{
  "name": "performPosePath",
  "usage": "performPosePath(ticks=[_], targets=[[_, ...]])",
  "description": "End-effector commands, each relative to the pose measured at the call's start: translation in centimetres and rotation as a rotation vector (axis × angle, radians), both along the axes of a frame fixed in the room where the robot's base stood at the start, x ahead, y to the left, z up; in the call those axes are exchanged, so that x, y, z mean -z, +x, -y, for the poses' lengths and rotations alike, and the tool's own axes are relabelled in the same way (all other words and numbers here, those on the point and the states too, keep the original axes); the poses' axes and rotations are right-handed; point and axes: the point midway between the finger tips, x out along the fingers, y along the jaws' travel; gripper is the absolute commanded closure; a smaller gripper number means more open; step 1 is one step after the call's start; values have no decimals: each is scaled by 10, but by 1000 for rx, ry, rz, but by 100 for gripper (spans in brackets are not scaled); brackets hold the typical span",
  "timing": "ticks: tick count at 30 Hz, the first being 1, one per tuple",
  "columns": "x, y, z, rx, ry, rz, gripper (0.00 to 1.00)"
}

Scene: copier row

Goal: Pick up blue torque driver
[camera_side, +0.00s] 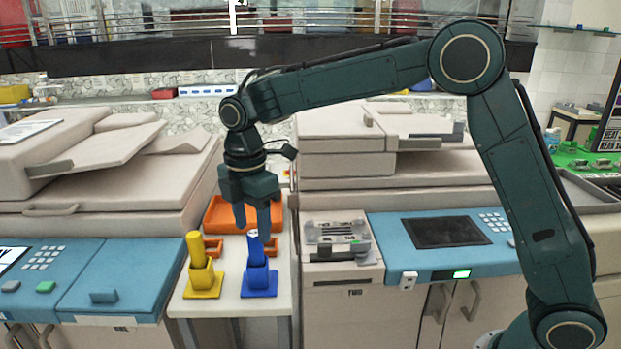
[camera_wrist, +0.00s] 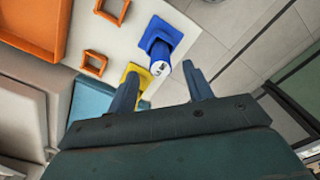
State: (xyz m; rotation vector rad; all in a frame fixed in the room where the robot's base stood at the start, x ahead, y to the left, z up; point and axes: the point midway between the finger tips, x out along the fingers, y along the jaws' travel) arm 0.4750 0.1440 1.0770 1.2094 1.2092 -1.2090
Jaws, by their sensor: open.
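The blue torque driver (camera_side: 254,247) stands upright in a blue square-based holder (camera_side: 259,284) on a small white table in the side view. In the wrist view, the driver's pale round top (camera_wrist: 160,68) shows beside its blue holder (camera_wrist: 162,38). My gripper (camera_side: 252,222) is open and points down, its fingertips close to the top of the driver in the side view. In the wrist view, the gripper (camera_wrist: 160,84) has nothing between its fingers, and the driver's top lies just beyond the fingertips. I cannot tell the exact height gap.
A yellow driver (camera_side: 194,246) stands in a yellow holder (camera_side: 203,282) left of the blue one. An orange tray (camera_side: 216,215) and small empty orange holders (camera_side: 213,250) sit behind on the table (camera_side: 228,304). Copiers stand close on both sides.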

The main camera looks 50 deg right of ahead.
Motion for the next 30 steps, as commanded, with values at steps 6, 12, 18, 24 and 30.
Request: performPosePath(ticks=[6,12,18,24,30], targets=[[4,0,0,0,0,-1,49],[23,-1,2,0,-1,-4,49],[45,-2,3,0,-1,-2,49],[53,-1,3,0,0,0,49],[52,-1,3,0,0,0,49]])
